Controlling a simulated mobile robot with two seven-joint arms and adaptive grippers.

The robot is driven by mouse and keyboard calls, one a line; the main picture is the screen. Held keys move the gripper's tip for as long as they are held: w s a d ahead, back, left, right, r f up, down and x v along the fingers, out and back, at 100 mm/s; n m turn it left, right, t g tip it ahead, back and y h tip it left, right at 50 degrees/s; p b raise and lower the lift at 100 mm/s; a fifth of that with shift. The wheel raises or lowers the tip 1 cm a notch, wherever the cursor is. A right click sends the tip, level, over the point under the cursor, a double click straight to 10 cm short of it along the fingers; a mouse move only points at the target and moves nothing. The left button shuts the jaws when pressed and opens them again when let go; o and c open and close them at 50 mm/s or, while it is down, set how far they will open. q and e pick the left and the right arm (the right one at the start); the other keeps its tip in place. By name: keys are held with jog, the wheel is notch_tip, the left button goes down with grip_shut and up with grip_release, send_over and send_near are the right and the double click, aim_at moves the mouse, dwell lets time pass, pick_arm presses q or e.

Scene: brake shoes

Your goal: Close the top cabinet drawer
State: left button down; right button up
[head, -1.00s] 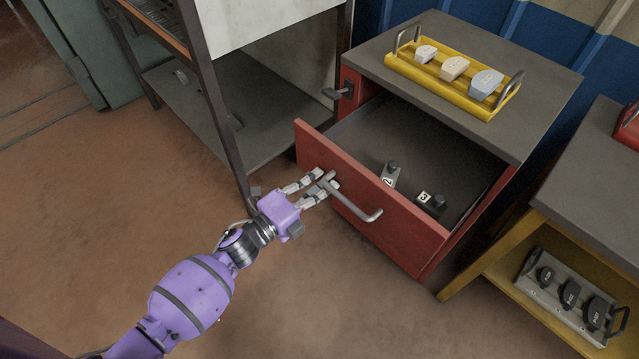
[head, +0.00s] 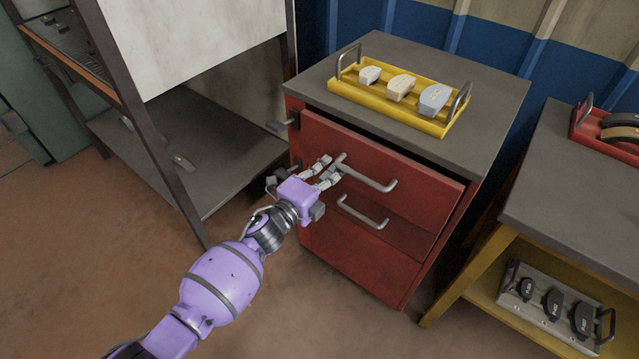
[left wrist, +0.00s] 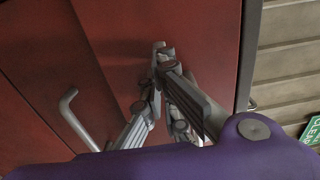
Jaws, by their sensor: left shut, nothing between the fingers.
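The red cabinet (head: 350,262) stands at the centre of the head view. Its top drawer (head: 425,190) is nearly in, with a thin dark gap between its front and the grey cabinet top (head: 500,100). The drawer's inside is hidden. My left gripper (head: 331,168) is shut and empty, with its fingertips at the left end of the top drawer's handle (head: 368,178). In the left wrist view the fingers (left wrist: 162,75) are close to the red front, and a handle end (left wrist: 159,46) shows just beyond them. My right gripper is out of view.
A lower drawer handle (head: 362,213) sits below. A yellow tray (head: 385,108) with three pale brake shoes is on the cabinet. A metal rack (head: 165,145) stands left; a bench (head: 570,195) with red and grey trays stands right. Open floor lies in front.

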pick_arm(q)
jog(key=b+x, duration=0.1)
jog(key=x, duration=0.1)
jog(key=shift+w+d, duration=0.25)
jog(key=shift+w, duration=0.05)
jog(key=shift+w+d, duration=0.1)
jog(key=shift+w, duration=0.1)
jog(key=shift+r, duration=0.1)
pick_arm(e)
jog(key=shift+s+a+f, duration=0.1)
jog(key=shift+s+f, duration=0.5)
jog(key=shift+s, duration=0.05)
